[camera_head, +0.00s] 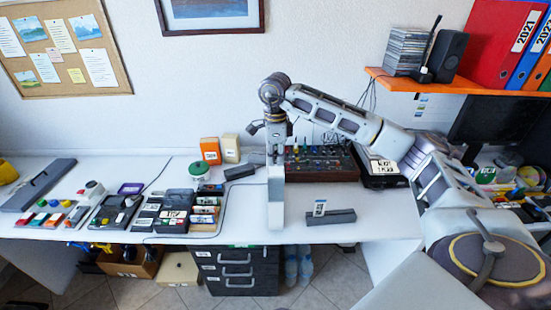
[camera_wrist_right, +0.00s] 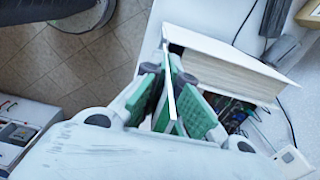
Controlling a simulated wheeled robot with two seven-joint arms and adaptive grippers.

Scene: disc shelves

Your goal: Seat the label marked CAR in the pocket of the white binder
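The white binder (camera_head: 275,205) stands upright near the front edge of the white table; its white cover and page block (camera_wrist_right: 232,68) fill the upper right of the wrist view. My right gripper (camera_head: 276,158) is just above the binder's top in the head view. In the wrist view its green-padded fingers (camera_wrist_right: 172,100) are closed on a thin white label (camera_wrist_right: 169,88), seen edge-on beside the binder. Its marking and the binder's pocket cannot be made out. Another small card (camera_head: 320,207) stands in a dark holder (camera_head: 342,217) to the right. My left gripper is out of view.
A board of electronics (camera_head: 320,165) lies behind the binder. Small boxes and devices (camera_head: 170,212) crowd the table to the left. An orange shelf (camera_head: 450,86) with binders and discs hangs at upper right. Bare table lies around the card holder.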

